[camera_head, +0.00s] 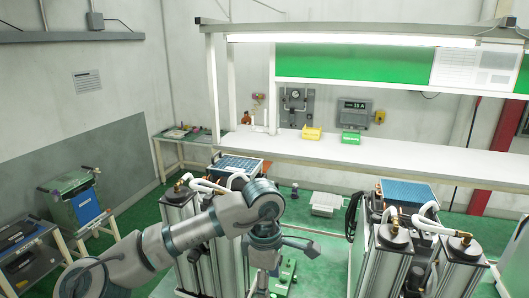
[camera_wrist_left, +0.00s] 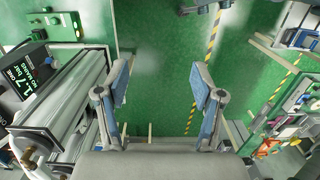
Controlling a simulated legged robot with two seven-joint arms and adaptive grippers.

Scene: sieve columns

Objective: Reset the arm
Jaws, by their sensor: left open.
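My left arm reaches in from the lower left in the head view and bends downward between the two groups of metal columns. In the left wrist view my left gripper (camera_wrist_left: 161,84) is open, its two blue-padded fingers wide apart with only green floor between them. In the head view its fingers are hard to make out below the wrist. The left columns (camera_head: 178,240) stand partly behind my arm. The right columns (camera_head: 384,268) stand apart from it. My right gripper is in neither view.
In the wrist view, metal cylinders (camera_wrist_left: 75,95) with a lit display (camera_wrist_left: 34,72) lie close left of the gripper. A long white bench (camera_head: 390,156) runs along the back with a yellow box (camera_head: 311,133) and a green box (camera_head: 350,137). A cart (camera_head: 78,205) stands far left.

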